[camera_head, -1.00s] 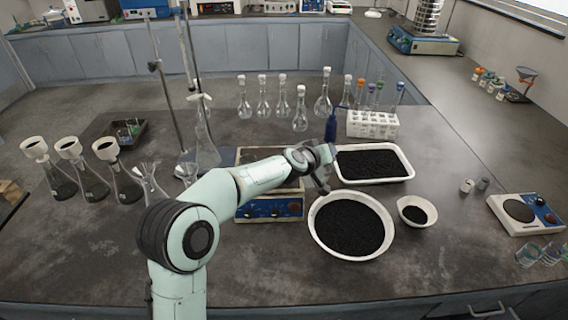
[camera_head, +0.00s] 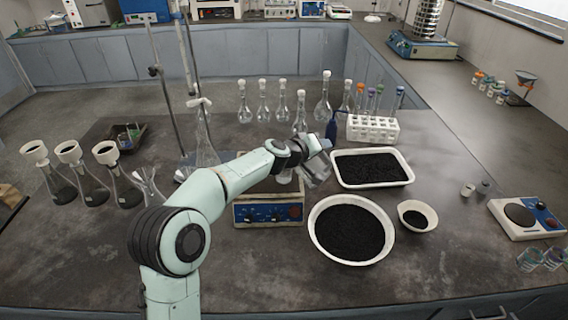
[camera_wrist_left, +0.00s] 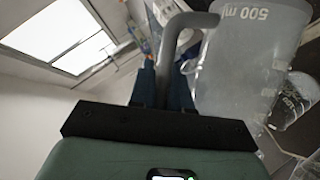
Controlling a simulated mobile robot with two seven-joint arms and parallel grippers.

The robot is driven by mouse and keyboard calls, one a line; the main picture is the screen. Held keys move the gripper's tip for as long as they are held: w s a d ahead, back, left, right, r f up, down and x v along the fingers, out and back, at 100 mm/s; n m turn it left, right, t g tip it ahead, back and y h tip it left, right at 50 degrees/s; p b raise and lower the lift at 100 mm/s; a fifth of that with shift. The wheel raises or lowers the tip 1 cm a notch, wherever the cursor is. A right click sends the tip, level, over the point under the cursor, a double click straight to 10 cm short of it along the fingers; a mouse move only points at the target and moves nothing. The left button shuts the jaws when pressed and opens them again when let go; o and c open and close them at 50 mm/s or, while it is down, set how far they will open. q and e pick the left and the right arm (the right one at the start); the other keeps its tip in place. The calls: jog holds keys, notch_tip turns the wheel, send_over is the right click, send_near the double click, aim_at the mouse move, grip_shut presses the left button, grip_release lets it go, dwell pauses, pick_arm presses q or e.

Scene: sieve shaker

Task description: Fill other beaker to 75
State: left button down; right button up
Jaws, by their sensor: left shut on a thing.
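My left gripper (camera_head: 310,160) is shut on the grey handle of a clear measuring jug (camera_wrist_left: 245,50) marked 500 ml, seen close up in the left wrist view. In the head view the jug shows small and grey at the gripper's end, held over the gap between the stirrer and the black-filled trays. A small clear beaker (camera_head: 284,178) shows under the gripper, at the blue-fronted stirrer (camera_head: 268,213); my arm partly covers both. The liquid levels cannot be read. Another clear marked vessel (camera_wrist_left: 292,100) is beside the jug in the wrist view. My right gripper is out of view.
A white rectangular tray (camera_head: 343,174), a round bowl (camera_head: 316,236) and a small bowl (camera_head: 402,215) hold black grains. Funnel-topped flasks (camera_head: 125,185) stand left. The front counter is clear.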

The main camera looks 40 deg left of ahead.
pick_arm(q)
jog(key=shift+s+r, duration=0.1)
dwell(0.4)
jog(key=shift+a+r, duration=0.2)
jog(key=shift+a, duration=0.05)
dwell(0.5)
jog(key=shift+a+r+n+h, duration=0.15)
jog(key=shift+r+n+h, duration=0.15)
jog(key=shift+n+h, duration=0.15)
dwell(0.7)
jog(key=shift+a, duration=0.15)
jog(key=shift+r+p, duration=0.1)
jog(key=shift+p, duration=0.2)
jog(key=shift+a+r, duration=0.1)
jog(key=shift+n, duration=0.25)
jog(key=shift+a+r, duration=0.1)
jog(key=shift+a, duration=0.05)
dwell(0.3)
